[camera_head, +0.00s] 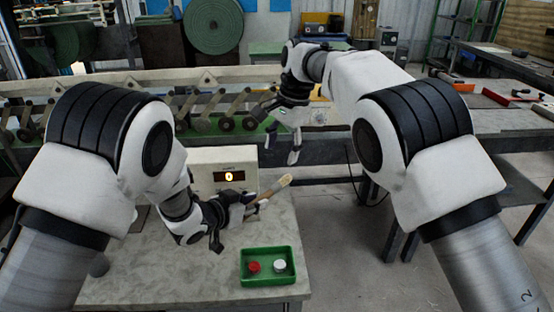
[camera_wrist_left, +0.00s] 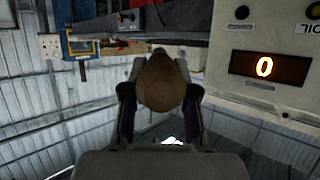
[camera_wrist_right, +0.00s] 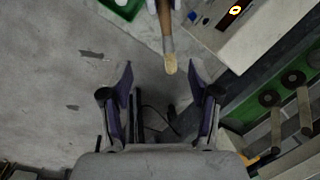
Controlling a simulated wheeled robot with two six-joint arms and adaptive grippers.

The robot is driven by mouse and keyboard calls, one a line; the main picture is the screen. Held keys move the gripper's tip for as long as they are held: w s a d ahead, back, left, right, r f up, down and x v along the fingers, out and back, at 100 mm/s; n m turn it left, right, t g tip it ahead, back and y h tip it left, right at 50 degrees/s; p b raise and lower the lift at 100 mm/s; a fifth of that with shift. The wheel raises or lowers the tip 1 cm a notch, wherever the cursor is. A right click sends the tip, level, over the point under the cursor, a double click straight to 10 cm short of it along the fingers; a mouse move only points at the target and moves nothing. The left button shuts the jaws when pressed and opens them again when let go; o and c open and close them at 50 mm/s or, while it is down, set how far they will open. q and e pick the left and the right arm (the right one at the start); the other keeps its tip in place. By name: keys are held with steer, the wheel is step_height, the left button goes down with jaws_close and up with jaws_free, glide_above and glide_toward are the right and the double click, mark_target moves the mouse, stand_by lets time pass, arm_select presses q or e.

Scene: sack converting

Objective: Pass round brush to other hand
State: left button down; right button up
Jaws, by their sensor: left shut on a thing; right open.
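The round brush (camera_head: 272,189) has a wooden handle and pale bristles. My left gripper (camera_head: 247,203) is shut on its handle and holds it above the table, bristles pointing up and to the right. In the left wrist view the brown rounded handle end (camera_wrist_left: 161,82) sits between the fingers (camera_wrist_left: 160,100). My right gripper (camera_head: 292,137) is open and empty, above and behind the brush in the head view. In the right wrist view the brush's bristle end (camera_wrist_right: 171,64) points toward the gap between the open fingers (camera_wrist_right: 161,85), apart from both.
A white box with a lit display (camera_head: 223,166) stands behind the left gripper. A green tray (camera_head: 270,281) with a red and a white piece sits at the table's front right. The grey table (camera_head: 165,270) is mostly clear. A roller machine (camera_head: 110,85) runs along the back.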

mark_target(271, 195)
arm_select(q)
steer(key=shift+w, duration=0.1)
arm_select(e)
steer(key=a+f, duration=0.1)
steer(key=f, duration=0.3)
steer(key=a+f, duration=0.1)
steer(key=f, duration=0.8)
steer(key=shift+w+a+f, duration=0.1)
steer(key=shift+a+f, duration=0.2)
steer(key=shift+a, duration=0.1)
arm_select(q)
steer(key=shift+d, duration=0.15)
arm_select(e)
steer(key=shift+f, duration=0.2)
steer(key=shift+c, duration=0.3)
jaws_close()
arm_select(q)
steer(key=shift+r, duration=0.1)
arm_select(e)
steer(key=shift+f+g, duration=0.1)
steer(key=shift+g, duration=0.2)
arm_select(q)
steer(key=shift+w+r, duration=0.1)
arm_select(e)
steer(key=shift+o, duration=0.3)
jaws_free()
